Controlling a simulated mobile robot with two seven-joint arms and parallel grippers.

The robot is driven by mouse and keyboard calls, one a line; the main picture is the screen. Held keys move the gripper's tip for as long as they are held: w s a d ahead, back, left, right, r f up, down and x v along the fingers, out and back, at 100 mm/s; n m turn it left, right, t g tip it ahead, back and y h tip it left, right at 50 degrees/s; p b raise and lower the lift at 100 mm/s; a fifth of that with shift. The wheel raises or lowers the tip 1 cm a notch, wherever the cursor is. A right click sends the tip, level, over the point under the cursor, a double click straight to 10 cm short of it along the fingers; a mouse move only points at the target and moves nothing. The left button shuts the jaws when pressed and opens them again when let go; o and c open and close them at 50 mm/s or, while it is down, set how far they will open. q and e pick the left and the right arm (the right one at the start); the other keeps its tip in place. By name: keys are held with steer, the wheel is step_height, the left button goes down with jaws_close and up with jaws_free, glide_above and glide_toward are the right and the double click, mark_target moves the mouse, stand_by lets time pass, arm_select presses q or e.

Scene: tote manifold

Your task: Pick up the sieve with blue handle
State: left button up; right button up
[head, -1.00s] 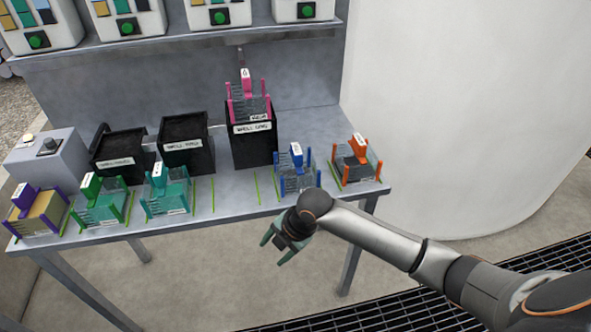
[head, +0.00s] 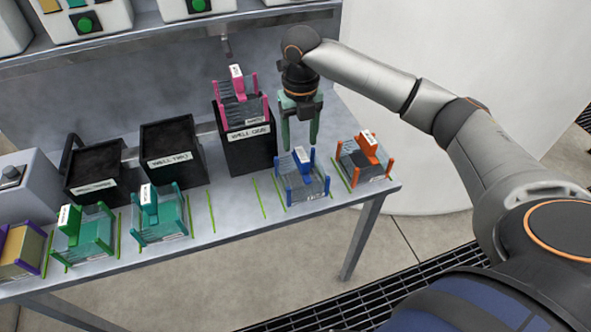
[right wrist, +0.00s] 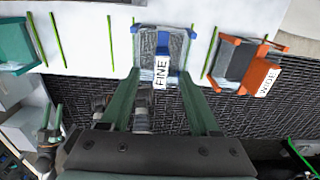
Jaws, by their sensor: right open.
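The sieve with blue handle (head: 301,186) sits on the table near its front right part, and its white label reads "FINE" in the right wrist view (right wrist: 161,45). My right gripper (head: 301,145) is open with green fingers pointing down, above the blue sieve and apart from it. In the right wrist view its two fingers (right wrist: 160,95) stand to either side of the blue handle, nearer the camera than the sieve.
An orange sieve (head: 365,160) stands close to the right. A pink sieve (head: 240,105) sits on a black box (head: 250,150) to the left. Green (head: 85,238) and teal (head: 160,220) sieves stand farther left. Green lines mark the bare table between.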

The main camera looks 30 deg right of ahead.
mark_target(301, 171)
steer(key=f, duration=0.7)
steer(key=s+f, duration=0.1)
steer(key=f, duration=0.3)
steer(key=shift+r, duration=0.1)
jaws_close()
stand_by(0.4)
